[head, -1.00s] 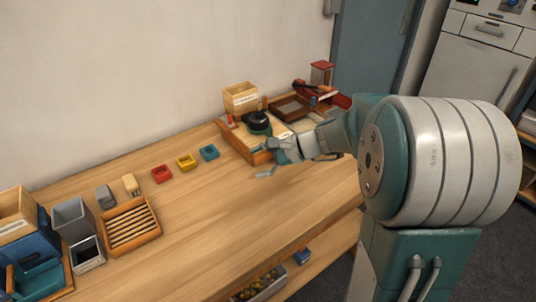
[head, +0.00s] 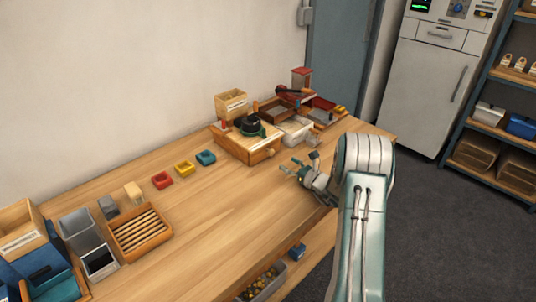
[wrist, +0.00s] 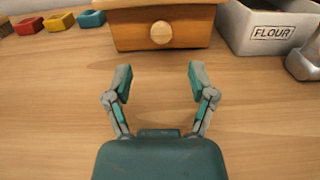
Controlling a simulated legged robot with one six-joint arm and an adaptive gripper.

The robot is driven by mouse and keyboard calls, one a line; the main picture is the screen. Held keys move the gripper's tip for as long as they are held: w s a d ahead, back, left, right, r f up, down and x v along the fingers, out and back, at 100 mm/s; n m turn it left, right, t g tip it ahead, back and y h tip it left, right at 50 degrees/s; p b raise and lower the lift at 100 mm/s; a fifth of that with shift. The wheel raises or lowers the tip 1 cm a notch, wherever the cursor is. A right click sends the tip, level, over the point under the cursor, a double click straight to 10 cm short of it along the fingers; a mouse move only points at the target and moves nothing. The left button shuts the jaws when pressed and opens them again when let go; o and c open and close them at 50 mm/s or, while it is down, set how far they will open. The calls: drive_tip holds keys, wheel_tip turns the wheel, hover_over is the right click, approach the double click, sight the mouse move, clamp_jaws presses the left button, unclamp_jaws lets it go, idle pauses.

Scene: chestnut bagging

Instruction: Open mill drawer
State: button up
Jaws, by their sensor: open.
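The mill (head: 248,138) is a wooden box with a dark round top, at the back middle of the bench in the head view. Its drawer front (wrist: 164,27) with a round pale knob (wrist: 161,33) faces me at the top of the wrist view. The drawer looks closed, though its upper edge is cut off there. My gripper (wrist: 159,80) is open and empty. Its two fingers are spread below the knob in the wrist view, apart from it. In the head view my gripper (head: 297,170) is above the bench in front of the mill.
A white flour bin (wrist: 270,28) stands right of the mill, with a metal scoop (wrist: 304,62) near it. Blue (head: 206,157), yellow (head: 184,168) and red (head: 162,180) small trays lie to the left. The bench between gripper and mill is clear.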

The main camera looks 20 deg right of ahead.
sight(273, 153)
drive_tip(key=x, duration=0.9)
drive_tip(key=shift+w+a, duration=0.15)
drive_tip(key=shift+d, duration=0.3)
drive_tip(key=shift+c, duration=0.6)
drive_tip(key=c, duration=0.6)
clamp_jaws()
drive_tip(key=shift+a, duration=0.15)
